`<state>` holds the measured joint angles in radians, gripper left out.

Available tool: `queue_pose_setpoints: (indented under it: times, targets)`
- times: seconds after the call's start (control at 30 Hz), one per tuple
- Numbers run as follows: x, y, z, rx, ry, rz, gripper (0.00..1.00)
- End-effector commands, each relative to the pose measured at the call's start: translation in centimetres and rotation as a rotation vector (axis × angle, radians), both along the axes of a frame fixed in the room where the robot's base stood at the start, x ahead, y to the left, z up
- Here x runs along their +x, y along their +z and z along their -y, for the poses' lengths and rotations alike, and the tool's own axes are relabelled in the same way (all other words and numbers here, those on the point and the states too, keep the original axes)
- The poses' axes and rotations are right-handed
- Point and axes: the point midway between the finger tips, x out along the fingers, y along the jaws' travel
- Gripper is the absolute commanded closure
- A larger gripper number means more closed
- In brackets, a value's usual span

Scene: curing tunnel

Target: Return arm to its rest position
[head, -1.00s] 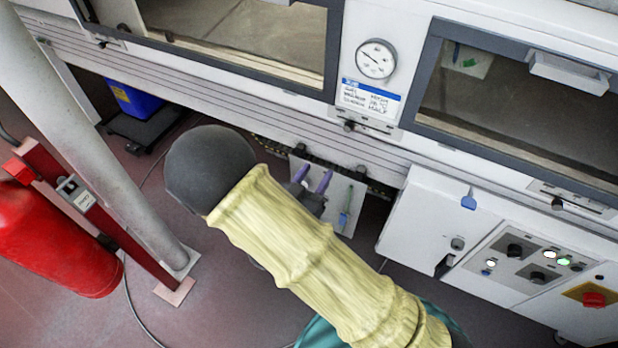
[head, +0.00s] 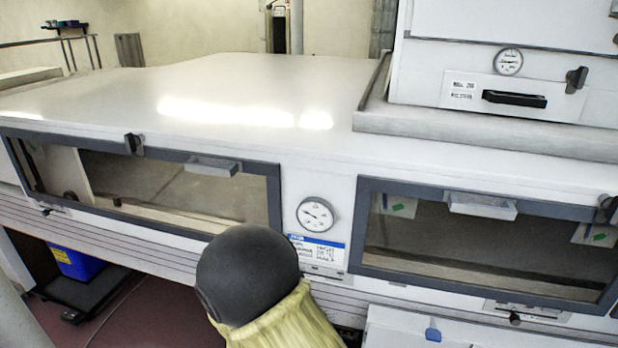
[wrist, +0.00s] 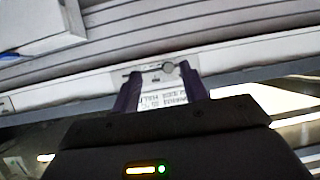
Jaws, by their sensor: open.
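My gripper (wrist: 160,95) shows in the wrist view as two purple fingers spread apart on a dark body. Nothing is between the fingers; a white label plate (wrist: 162,88) on the tunnel front shows beyond the gap. In the head view my arm, in a pale yellow sleeve with a dark rounded end, rises at the bottom centre before the tunnel front. The fingers are hidden there.
The white curing tunnel (head: 230,95) fills the head view, with a left window (head: 170,190), a right window (head: 450,240) and a round gauge (head: 315,214). A blue bin (head: 77,262) stands below left. Floor shows at the lower left.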

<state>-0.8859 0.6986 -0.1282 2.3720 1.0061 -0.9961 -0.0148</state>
Motion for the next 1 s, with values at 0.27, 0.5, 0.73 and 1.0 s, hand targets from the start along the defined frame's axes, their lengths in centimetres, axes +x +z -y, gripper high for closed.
queue_pose_setpoints:
  times: [0.27, 0.5, 0.73, 1.0]
  targets:
    - [0.7, 4.3, 4.7, 0.17, 0.086, -0.298, 0.56]
    - [-2.5, 8.6, 10.0, 0.207, 0.171, -0.525, 0.56]
    - [-8.4, 12.5, 16.4, 0.159, 0.202, -0.74, 0.56]
    - [-12.7, 13.7, 20.9, 0.096, 0.191, -0.879, 0.56]
